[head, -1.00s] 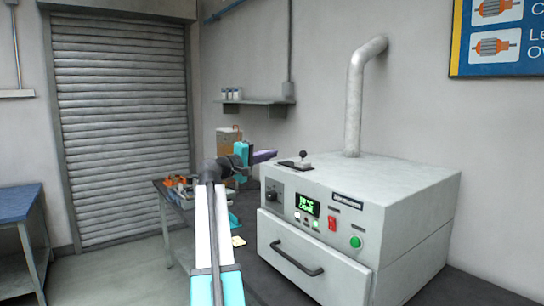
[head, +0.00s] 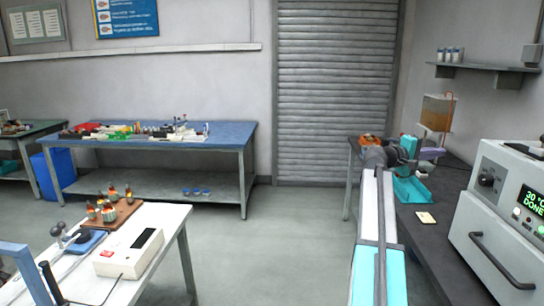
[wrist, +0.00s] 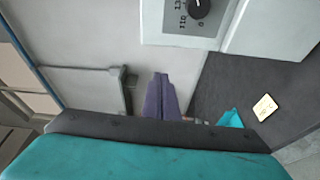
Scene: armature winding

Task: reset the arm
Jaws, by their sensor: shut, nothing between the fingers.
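My arm (head: 377,220), white and teal, reaches up from the bottom right of the head view. My gripper (head: 431,154) is at its far end, above the dark bench and left of the oven. In the wrist view the purple fingers (wrist: 160,95) lie together with nothing between them. The wrist's teal and black body fills the bottom of that view.
The oven (head: 505,215) stands on the dark bench (head: 440,262); its display reads 30 °C DONE. A teal tray (head: 411,190) and a yellow card (head: 426,217) lie on the bench. A white table (head: 165,225) and blue-topped bench (head: 220,137) stand left, with clear floor between.

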